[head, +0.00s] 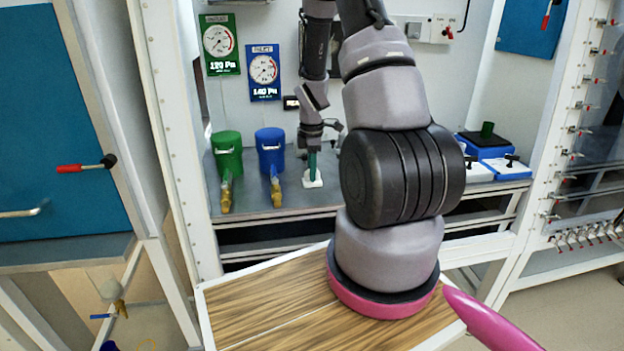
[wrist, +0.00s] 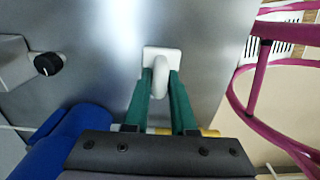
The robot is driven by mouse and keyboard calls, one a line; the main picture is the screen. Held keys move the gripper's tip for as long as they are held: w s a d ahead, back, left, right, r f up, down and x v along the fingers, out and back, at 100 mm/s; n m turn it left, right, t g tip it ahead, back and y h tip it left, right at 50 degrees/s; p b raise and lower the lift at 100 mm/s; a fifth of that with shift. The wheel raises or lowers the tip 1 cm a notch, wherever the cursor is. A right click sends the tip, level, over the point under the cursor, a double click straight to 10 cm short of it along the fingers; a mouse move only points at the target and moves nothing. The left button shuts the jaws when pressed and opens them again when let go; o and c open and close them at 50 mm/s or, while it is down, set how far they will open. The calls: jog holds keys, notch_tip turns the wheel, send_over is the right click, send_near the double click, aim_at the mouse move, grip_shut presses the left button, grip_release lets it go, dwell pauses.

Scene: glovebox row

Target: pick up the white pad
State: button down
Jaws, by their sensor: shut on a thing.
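In the wrist view, the pad (wrist: 174,54) has a square base and an upright rounded white grip. My gripper (head: 312,174) points down over it with green fingers. In the wrist view, my gripper (wrist: 161,82) has one finger on each side of the grip and is shut on it. The pad appears at the bench surface; I cannot tell whether it touches it. The fingers partly hide the pad in the head view.
A blue canister (head: 270,152) and a green canister (head: 227,155) with brass taps stand to the left. A white box with a black knob (head: 511,161) and a blue block with a black top (head: 485,146) are at the right. White frame posts (head: 152,130) flank the opening.

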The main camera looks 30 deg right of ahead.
jog(key=shift+r, duration=0.1)
notch_tip(320, 180, up, 10)
jog(key=shift+f, duration=0.1)
dwell(0.3)
dwell(0.4)
